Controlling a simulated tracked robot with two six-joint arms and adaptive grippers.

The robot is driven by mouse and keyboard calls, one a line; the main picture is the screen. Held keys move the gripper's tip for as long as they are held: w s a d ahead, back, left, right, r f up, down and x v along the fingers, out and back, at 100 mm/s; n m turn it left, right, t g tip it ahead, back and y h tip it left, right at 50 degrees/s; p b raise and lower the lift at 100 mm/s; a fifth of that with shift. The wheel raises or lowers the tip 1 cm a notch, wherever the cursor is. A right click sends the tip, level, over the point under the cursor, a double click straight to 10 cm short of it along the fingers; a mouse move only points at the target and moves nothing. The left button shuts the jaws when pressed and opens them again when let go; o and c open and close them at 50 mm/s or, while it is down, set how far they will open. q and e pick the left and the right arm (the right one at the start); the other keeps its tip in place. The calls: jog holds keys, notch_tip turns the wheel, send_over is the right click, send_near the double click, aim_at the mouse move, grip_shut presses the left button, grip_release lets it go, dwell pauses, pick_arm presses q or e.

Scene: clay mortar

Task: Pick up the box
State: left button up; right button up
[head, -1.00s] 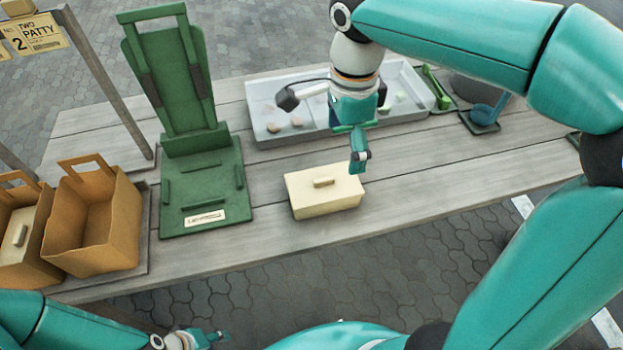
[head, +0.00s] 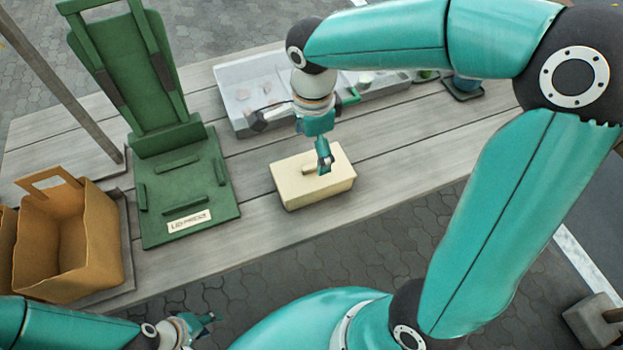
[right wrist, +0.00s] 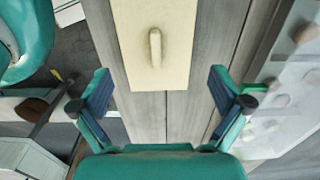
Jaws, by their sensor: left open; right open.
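The cream box (head: 313,186) with a small raised handle on its lid sits on the wooden table. It also shows in the right wrist view (right wrist: 170,60), its handle (right wrist: 155,47) ahead of the fingers. My right gripper (head: 325,158) is over the box near the handle in the head view. In the right wrist view my right gripper (right wrist: 164,93) is open and empty, with the near end of the box between and beyond its fingertips. My left gripper (head: 205,322) is open and empty at the bottom left, in front of the table.
A green press stand (head: 187,190) stands on the table left of the box. A brown paper bag (head: 65,245) is further left. A grey tray (head: 240,110) with small pieces lies behind the box. The table right of the box is clear.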

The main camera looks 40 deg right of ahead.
aim_at(312, 165)
jog(key=shift+s+a+f, duration=0.1)
jog(key=shift+f, duration=1.35)
jog(key=shift+s+a+f, duration=0.1)
jog(key=shift+f, duration=1.35)
jog(key=shift+c, duration=0.3)
